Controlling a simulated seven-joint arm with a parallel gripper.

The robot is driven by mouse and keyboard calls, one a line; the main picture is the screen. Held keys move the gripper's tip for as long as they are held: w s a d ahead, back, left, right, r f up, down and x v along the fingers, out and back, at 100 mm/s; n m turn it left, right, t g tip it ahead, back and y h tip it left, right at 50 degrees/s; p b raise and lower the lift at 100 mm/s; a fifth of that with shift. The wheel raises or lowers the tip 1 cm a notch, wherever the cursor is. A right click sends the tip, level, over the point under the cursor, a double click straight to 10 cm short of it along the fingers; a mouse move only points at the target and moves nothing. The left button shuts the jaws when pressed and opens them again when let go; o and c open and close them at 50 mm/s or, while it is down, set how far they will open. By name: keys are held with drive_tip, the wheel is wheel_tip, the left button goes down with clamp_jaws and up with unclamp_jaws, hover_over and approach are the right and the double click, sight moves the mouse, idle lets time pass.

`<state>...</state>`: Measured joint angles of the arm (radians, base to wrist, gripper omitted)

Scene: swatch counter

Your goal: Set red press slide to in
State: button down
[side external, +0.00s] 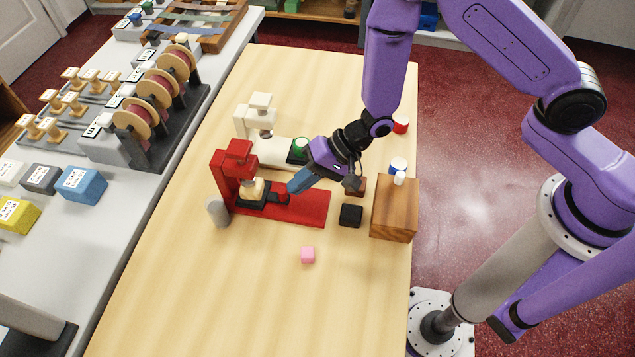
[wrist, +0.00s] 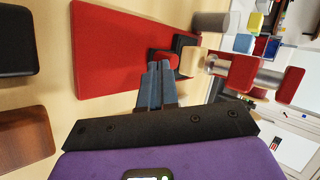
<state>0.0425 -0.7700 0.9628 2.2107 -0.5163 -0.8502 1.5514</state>
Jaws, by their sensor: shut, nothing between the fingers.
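The red press (side external: 237,165) stands on the table with its long red base (side external: 310,208) reaching right. Its black slide (side external: 243,200) is at the column end of the base, carrying a cream block (side external: 257,188) at or near the spot below the press head. A red tab (side external: 280,198) sticks out from the slide's right side. In the wrist view the tab (wrist: 157,55) and black slide (wrist: 182,41) lie just beyond my fingertips. My gripper (side external: 292,188) is shut and empty, fingers low above the base beside the tab; I cannot tell whether they touch it.
A cream press (side external: 245,120) with a green item (side external: 300,146) stands behind. A grey cylinder (side external: 217,212) is left of the red press. A black block (side external: 350,215) and wooden box (side external: 393,215) stand right.

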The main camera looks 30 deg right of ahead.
drive_tip(key=shift+w+a+r, duration=0.1)
drive_tip(key=shift+w+a, duration=0.3)
drive_tip(key=shift+w, duration=0.05)
